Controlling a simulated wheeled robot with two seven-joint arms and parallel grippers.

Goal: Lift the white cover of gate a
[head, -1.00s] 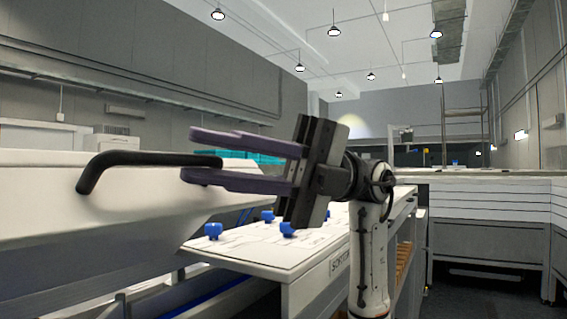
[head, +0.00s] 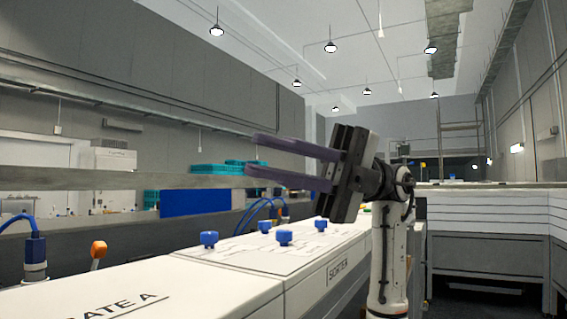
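The white cover of gate a (head: 190,285) shows at the lower left as a nearly level white panel with "GATE A" lettering, cut off by the bottom edge. No raised panel and no black handle are in view. My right gripper (head: 251,153) is open, its two purple fingers apart and pointing left, with nothing seen between them. It is above and to the right of the cover, apart from it. My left gripper is out of view.
The white sorter panel (head: 250,250) with several blue knobs (head: 284,237) adjoins the gate panel. An orange knob (head: 98,250) and a blue connector (head: 33,246) stand at the left. Teal crates (head: 190,170) are farther back. The air around my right gripper looks clear.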

